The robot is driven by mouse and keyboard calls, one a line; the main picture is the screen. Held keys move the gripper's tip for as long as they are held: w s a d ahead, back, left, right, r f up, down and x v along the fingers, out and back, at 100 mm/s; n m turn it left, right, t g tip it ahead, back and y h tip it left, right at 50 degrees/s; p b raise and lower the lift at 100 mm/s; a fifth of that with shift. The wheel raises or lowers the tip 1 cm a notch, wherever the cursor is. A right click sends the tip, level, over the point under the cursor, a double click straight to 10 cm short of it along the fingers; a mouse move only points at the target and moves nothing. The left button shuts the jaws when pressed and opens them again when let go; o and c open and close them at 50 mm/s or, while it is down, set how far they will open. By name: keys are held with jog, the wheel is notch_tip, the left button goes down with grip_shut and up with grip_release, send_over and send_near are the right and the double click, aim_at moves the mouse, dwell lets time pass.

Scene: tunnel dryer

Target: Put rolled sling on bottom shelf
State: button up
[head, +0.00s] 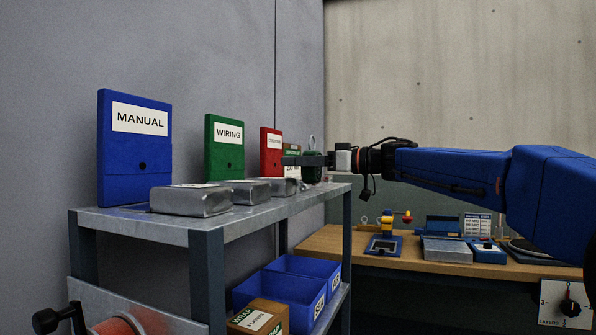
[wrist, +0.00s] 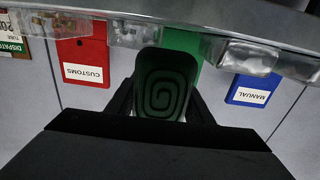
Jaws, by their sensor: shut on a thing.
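The rolled sling is a dark green roll with a spiral end, seen in the wrist view (wrist: 163,88). My gripper (wrist: 163,105) is shut on it, one dark finger on each side. In the head view my gripper (head: 303,160) is at the far end of the rack's top shelf, near the red folder, with the dark green sling (head: 312,174) small and partly hidden at its tip. The grey metal rack (head: 215,232) stands at left. Its bottom shelf (head: 339,300) holds blue bins (head: 285,292) and a cardboard box (head: 258,318); most of that shelf's surface is hidden.
The top shelf carries a blue manual folder (head: 135,165), a green wiring folder (head: 224,160), a red folder (head: 270,143) and several metallic blocks (head: 190,200). A wooden bench (head: 325,243) with tools stands behind at right. A wall closes the rack's left side.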

jog(key=shift+f, duration=1)
jog(key=shift+f, duration=0.15)
jog(key=o, duration=1.3)
jog(key=shift+d, duration=0.2)
jog(key=v, duration=1.1)
jog(key=shift+s+d, duration=0.15)
jog(key=shift+d, duration=0.15)
